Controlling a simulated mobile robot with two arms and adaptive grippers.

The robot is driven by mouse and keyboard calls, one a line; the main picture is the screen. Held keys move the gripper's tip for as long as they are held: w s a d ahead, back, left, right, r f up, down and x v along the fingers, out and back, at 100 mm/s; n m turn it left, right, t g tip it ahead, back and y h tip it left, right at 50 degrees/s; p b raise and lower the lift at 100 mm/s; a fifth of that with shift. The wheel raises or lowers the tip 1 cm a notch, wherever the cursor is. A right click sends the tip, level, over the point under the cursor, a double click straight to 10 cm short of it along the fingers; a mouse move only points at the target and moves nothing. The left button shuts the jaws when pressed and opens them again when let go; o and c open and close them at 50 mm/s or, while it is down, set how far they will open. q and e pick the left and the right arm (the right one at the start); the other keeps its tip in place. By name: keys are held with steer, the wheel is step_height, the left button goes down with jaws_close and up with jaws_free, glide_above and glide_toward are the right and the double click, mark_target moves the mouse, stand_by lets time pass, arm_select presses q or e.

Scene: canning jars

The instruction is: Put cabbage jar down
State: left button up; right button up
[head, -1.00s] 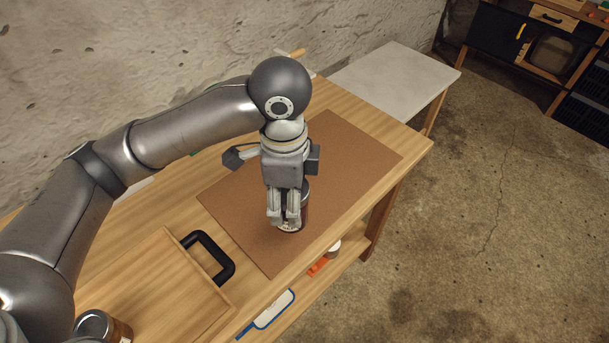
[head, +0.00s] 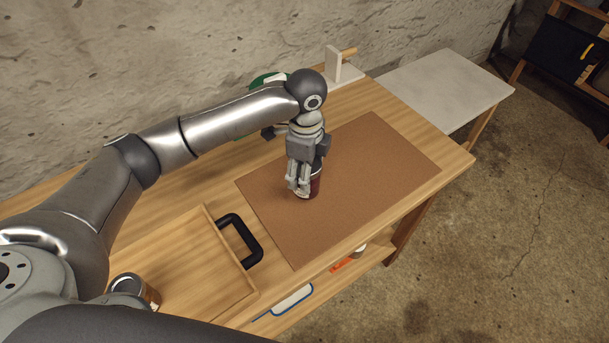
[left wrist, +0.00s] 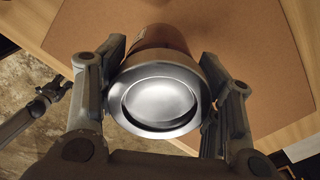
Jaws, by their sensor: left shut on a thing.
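The jar (head: 316,184) has dark red contents and is partly hidden behind my left gripper (head: 300,187) in the head view. My left gripper is shut on the jar, over the brown mat (head: 375,165). In the left wrist view the jar's silver lid (left wrist: 158,98) faces the camera, between the two fingers of my left gripper (left wrist: 160,95). The jar's reddish side (left wrist: 160,40) shows beyond the lid. I cannot tell whether its base touches the mat.
A wooden tray (head: 207,222) with a black handle (head: 243,241) lies left of the mat. Another jar (head: 130,286) stands at the tray's near left. A white stand (head: 333,64) and a green thing (head: 268,80) are at the back. Much of the mat is bare.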

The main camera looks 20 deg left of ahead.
arm_select(q)
steer(key=f, duration=0.1)
steer(key=f+p, duration=0.1)
steer(key=f, duration=0.1)
steer(key=shift+w+a, duration=0.2)
steer(key=shift+w, duration=0.05)
steer(key=shift+f, duration=0.35)
steer(key=shift+f, duration=0.1)
steer(key=o, duration=1.3)
step_height(320, 180, up, 12)
steer(key=shift+f+b, duration=0.25)
steer(key=shift+b, duration=0.85)
steer(key=shift+r, duration=0.35)
